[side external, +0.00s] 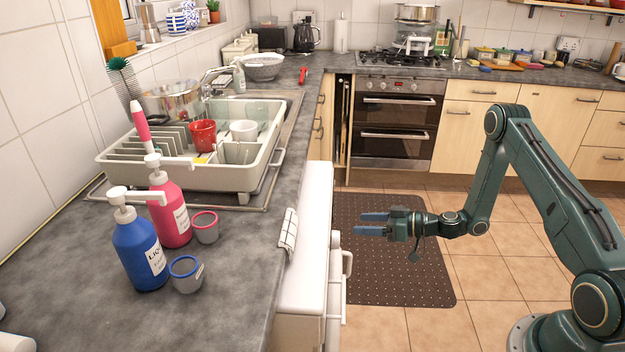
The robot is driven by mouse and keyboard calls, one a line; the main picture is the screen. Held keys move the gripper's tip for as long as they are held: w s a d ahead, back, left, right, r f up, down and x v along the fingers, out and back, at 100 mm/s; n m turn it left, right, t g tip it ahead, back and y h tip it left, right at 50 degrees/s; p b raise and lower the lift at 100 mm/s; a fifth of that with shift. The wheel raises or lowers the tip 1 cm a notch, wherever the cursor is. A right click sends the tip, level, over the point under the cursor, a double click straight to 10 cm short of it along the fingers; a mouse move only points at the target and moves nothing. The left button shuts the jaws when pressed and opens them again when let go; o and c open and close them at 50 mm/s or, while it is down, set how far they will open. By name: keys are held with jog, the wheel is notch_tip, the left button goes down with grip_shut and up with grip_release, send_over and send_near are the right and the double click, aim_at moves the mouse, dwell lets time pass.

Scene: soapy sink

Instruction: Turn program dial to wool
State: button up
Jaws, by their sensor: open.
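My gripper (360,223) has two blue fingers pointing left toward the appliance. The fingers are apart with nothing between them. My gripper is in the air over the dark floor mat, to the right of the appliance front and apart from it in the picture.
The grey counter (230,265) holds a blue pump bottle (140,250), a pink one (170,212), two small cups and a dish rack (190,175). The dotted mat (400,285) and tiled floor are clear. An oven (395,120) stands behind.

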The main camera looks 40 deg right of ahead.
aim_at(335, 239)
jog(key=s+d+m+g, duration=0.1)
jog(key=s+d+m, duration=0.1)
jog(key=m, duration=1.3)
jog(key=s+d+f+m+g, duration=0.1)
jog(key=s+d+m, duration=0.1)
jog(key=m, duration=1.2)
jog(key=shift+s+d+m, duration=0.15)
jog(key=shift+s+m, duration=0.25)
jog(key=shift+s, duration=0.45)
jog(key=shift+f, duration=0.1)
jog(key=x, duration=1.3)
jog(key=shift+w+a+f, duration=0.2)
jog(key=shift+w+f, duration=0.05)
jog(key=c, duration=1)
